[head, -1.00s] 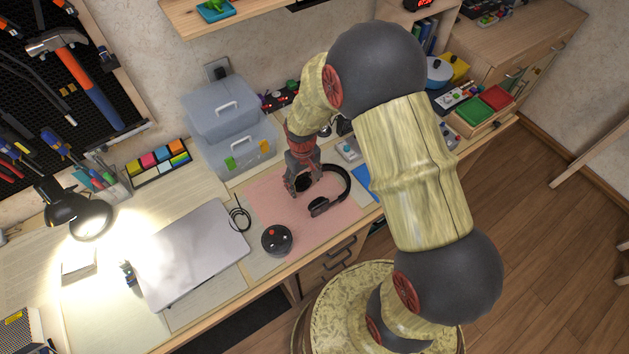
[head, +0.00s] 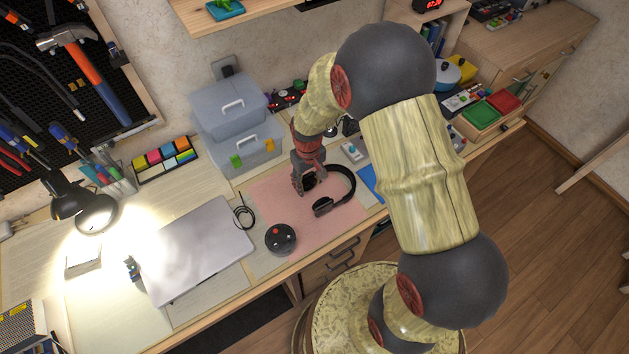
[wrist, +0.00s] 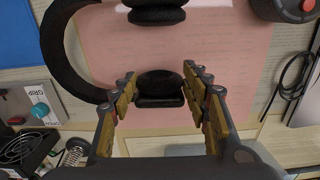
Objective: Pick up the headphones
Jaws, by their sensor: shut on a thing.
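The black headphones (head: 349,179) lie on the pink mat (head: 268,203) on the desk. My gripper (head: 303,189) reaches down to the ear cup on the far left side of the headphones. In the wrist view, the fingers of my gripper (wrist: 159,78) stand on both sides of that ear cup (wrist: 160,88) and are shut on it. The curved headband (wrist: 57,55) runs off to the left there, and the other ear cup (wrist: 157,12) is at the top edge. The headphones appear still at mat level.
A round black device with red buttons (head: 280,239) sits on the mat's front left. A black cable (head: 243,213) and a closed laptop (head: 195,250) lie to the left. Grey storage boxes (head: 240,146) stand behind my gripper. A blue-topped device (head: 352,151) lies behind the headphones.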

